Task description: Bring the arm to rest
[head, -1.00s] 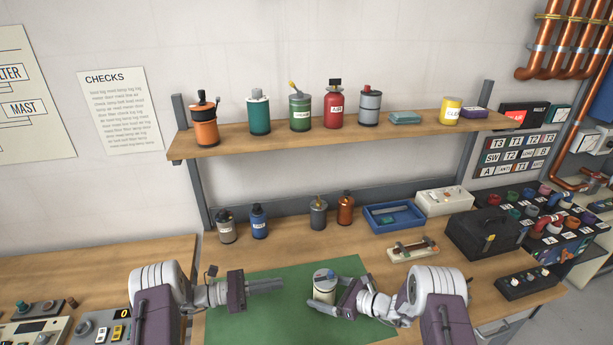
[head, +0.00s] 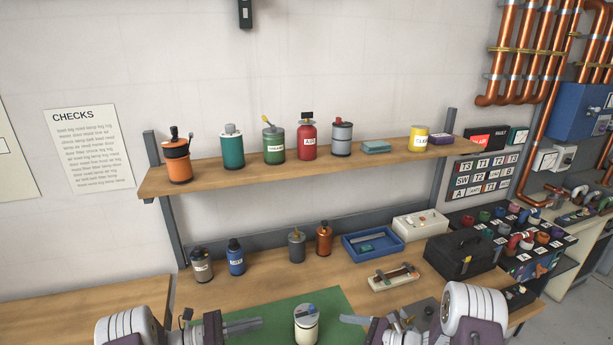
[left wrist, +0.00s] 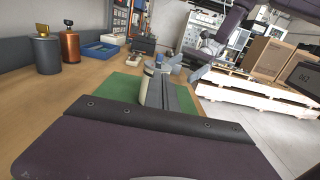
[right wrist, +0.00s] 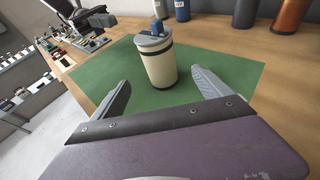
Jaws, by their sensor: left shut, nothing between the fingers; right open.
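My left gripper (head: 243,326) is shut and empty over the left part of the green mat (head: 283,304). Its closed fingers also show in the left wrist view (left wrist: 163,92). My right gripper (head: 352,326) is open and empty, to the right of a cream canister with a grey-blue top (head: 306,325). In the right wrist view the canister (right wrist: 157,65) stands upright on the mat, ahead of and between the spread fingers (right wrist: 160,95), apart from them. In the head view the lower parts of both arms are cut off by the bottom edge.
A shelf (head: 300,163) above the bench holds several canisters. Behind the mat stand more canisters, such as a copper one (head: 323,239). To the right are a blue tray (head: 372,245), a white box (head: 420,224) and a black toolbox (head: 460,254). Bare wood lies left of the mat.

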